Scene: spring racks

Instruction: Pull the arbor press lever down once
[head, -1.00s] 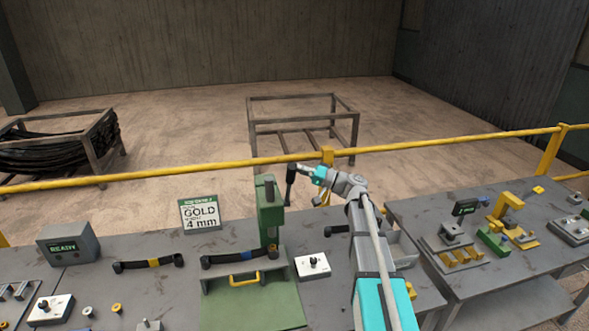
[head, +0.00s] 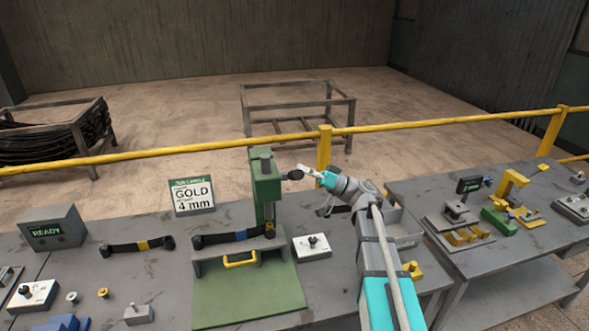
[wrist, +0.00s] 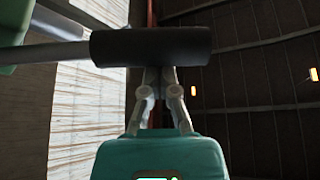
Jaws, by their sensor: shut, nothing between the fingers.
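The green arbor press (head: 266,182) stands on the bench left of my arm. Its dark lever handle (head: 292,174) points out to the right, level with the upper press body. In the wrist view the handle (wrist: 150,46) is a black cylinder lying across the picture, joined to a grey rod (wrist: 60,53) on the left. My gripper (head: 306,171) is beside the handle. In the wrist view its fingers (wrist: 160,75) are shut and empty, with their tips hidden at the handle; I cannot tell whether they touch it.
A strip with a blue band (head: 238,236) lies at the press base. A yellow-banded strip (head: 137,245), a sign reading GOLD 4 mm (head: 192,194) and a READY box (head: 53,228) are to the left. A white switch box (head: 312,246) is near my arm. A yellow rail (head: 220,145) runs behind.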

